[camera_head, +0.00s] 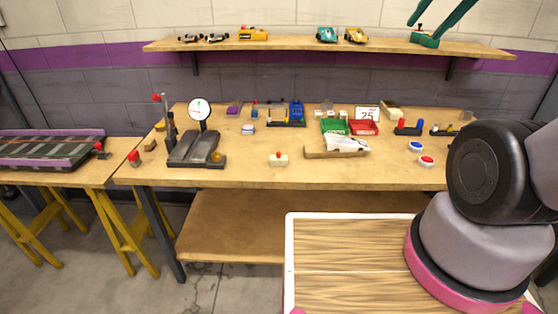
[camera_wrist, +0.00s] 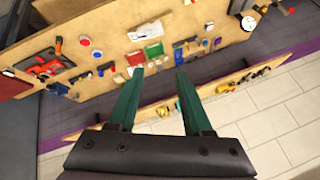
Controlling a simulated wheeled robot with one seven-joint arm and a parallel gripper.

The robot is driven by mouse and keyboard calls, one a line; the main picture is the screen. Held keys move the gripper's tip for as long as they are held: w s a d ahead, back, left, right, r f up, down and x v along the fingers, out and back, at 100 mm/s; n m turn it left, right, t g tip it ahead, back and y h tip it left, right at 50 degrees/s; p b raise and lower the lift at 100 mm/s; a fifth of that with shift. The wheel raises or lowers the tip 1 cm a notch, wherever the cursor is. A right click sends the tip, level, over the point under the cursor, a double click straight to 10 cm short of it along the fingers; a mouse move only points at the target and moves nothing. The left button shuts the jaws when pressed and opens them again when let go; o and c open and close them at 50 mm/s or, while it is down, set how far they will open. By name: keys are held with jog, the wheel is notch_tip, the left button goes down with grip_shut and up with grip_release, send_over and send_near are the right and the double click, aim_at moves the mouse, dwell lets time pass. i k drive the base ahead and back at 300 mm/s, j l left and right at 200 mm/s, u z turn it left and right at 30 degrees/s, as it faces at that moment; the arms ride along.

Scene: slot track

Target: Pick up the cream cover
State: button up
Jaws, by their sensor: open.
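A cream, box-like piece (camera_head: 391,112) lies at the back right of the workbench, behind the blue and red blocks; it best matches the cream cover, but it is small here. A whiter, car-like shell (camera_head: 347,144) rests on a wooden block nearer the front, so I cannot be fully sure which is the cover. My gripper (camera_head: 424,29) shows its green fingers at the top right, in front of the upper shelf and well above the bench. In the wrist view my gripper (camera_wrist: 160,73) is open, with nothing between the fingers; the bench appears upside down there.
A green tray (camera_head: 334,127) and a red tray (camera_head: 364,128) stand beside a "25" sign (camera_head: 367,113). Blue (camera_head: 416,146) and red (camera_head: 426,161) buttons sit at the right. The wall shelf (camera_head: 300,45) holds toy cars.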

aim_at(278, 159)
jog(key=j+z, duration=0.1)
jog(key=j, duration=0.35)
jog(key=j+z, duration=0.15)
jog(key=j, duration=0.3)
jog(key=k+j+z, duration=0.1)
jog(key=j, duration=0.35)
jog(key=k+j+z, duration=0.15)
jog(key=j, duration=0.3)
jog(key=j+z, duration=0.1)
jog(key=j, duration=0.35)
jog(key=k, duration=0.05)
